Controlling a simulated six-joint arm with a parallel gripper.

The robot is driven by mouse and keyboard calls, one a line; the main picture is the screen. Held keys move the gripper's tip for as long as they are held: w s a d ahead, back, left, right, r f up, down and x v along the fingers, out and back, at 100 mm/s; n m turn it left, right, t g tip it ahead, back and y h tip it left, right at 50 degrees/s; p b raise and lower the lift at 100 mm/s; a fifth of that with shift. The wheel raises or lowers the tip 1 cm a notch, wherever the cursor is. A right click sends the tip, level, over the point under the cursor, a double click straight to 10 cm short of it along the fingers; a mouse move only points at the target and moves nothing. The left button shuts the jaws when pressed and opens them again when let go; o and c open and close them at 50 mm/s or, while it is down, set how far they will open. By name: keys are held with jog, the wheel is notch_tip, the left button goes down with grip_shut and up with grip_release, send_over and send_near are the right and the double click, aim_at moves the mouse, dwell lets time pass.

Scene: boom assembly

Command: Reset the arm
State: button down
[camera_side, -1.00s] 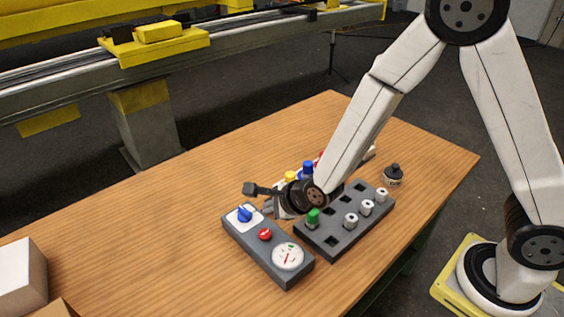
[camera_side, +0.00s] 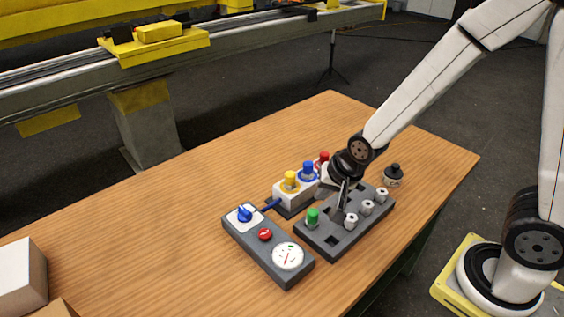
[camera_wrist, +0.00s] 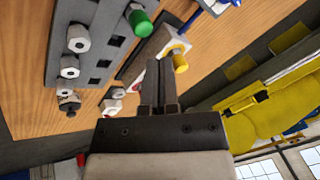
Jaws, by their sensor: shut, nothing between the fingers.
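My gripper (camera_side: 342,200) is over the dark grey block with square holes (camera_side: 325,255) in the side view, fingers pointing down. In the wrist view my gripper (camera_wrist: 158,65) has its two fingers together with nothing between them. The block carries a green-capped piece (camera_side: 313,216) and several white pieces, one of them (camera_side: 367,207) near its right edge. Behind it a white block (camera_side: 281,188) carries yellow (camera_side: 291,177), blue (camera_side: 308,167) and red (camera_side: 323,158) pieces. My gripper partly hides this white block's right end.
A grey control box (camera_side: 252,245) with a blue knob, a red button and a dial lies left of the holed block. A small black-topped jar (camera_side: 393,177) stands behind right. A pale box (camera_side: 22,277) sits at the left edge.

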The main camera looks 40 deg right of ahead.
jog(key=s+d+r+n+g, duration=0.2)
jog(key=s+d+n, duration=0.2)
jog(key=s+n, duration=0.2)
jog(key=shift+s+d+n+h, duration=0.3)
jog(key=shift+s+d+n, duration=0.05)
jog(key=shift+n, duration=1.05)
dwell(1.2)
